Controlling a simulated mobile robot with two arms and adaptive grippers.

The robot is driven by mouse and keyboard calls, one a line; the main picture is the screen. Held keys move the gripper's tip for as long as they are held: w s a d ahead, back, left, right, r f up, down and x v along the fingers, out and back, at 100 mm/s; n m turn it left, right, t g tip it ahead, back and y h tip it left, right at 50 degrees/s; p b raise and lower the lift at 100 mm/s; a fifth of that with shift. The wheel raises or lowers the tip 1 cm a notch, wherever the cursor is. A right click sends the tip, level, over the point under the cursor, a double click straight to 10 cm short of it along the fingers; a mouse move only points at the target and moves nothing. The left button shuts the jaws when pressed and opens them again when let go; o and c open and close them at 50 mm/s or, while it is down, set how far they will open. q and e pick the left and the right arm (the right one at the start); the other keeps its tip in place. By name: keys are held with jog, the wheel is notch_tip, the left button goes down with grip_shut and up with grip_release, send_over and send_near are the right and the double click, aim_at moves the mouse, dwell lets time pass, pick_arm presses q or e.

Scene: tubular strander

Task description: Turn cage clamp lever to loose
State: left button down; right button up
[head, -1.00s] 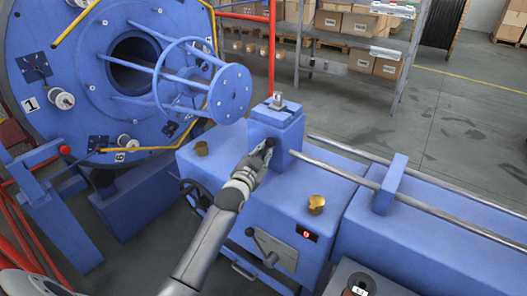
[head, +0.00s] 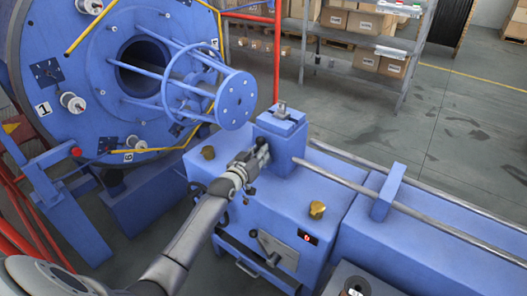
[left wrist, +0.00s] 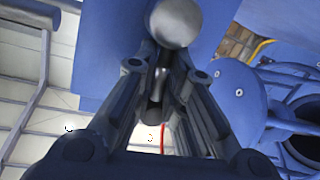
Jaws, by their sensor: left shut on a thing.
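My left gripper (head: 262,152) is at the left side of the blue upright block (head: 283,146) on the machine bed. In the left wrist view its fingers (left wrist: 165,70) close around a small metal lever (left wrist: 156,80), which I take to be the cage clamp lever. A round silver ball (left wrist: 173,22) shows just beyond the fingertips. In the head view the gripper hides most of the lever, so I cannot tell its angle. My right gripper is not in view.
The blue spool cage (head: 205,90) and large numbered disc (head: 90,40) stand at the left. A brass knob (head: 317,210) and a front lever with a black ball (head: 273,259) are nearby. Long steel rods (head: 430,220) run right. A shelf with boxes (head: 350,20) stands behind.

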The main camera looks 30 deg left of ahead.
pick_arm(q)
jog(key=shift+w+a+r+n+h, duration=0.15)
jog(key=shift+a+r+n+h, duration=0.1)
jog(key=shift+a+n, duration=0.5)
jog(key=shift+w+a+r+n+h, duration=0.15)
jog(key=shift+a+r+n, duration=0.2)
jog(key=shift+n, duration=0.6)
jog(key=shift+a+f, duration=0.1)
jog(key=c, duration=1.5)
grip_release()
jog(key=s, duration=0.4)
jog(key=s+r, duration=0.1)
jog(key=s, duration=0.7)
jog(key=shift+a+r, duration=0.1)
jog(key=shift+r, duration=0.25)
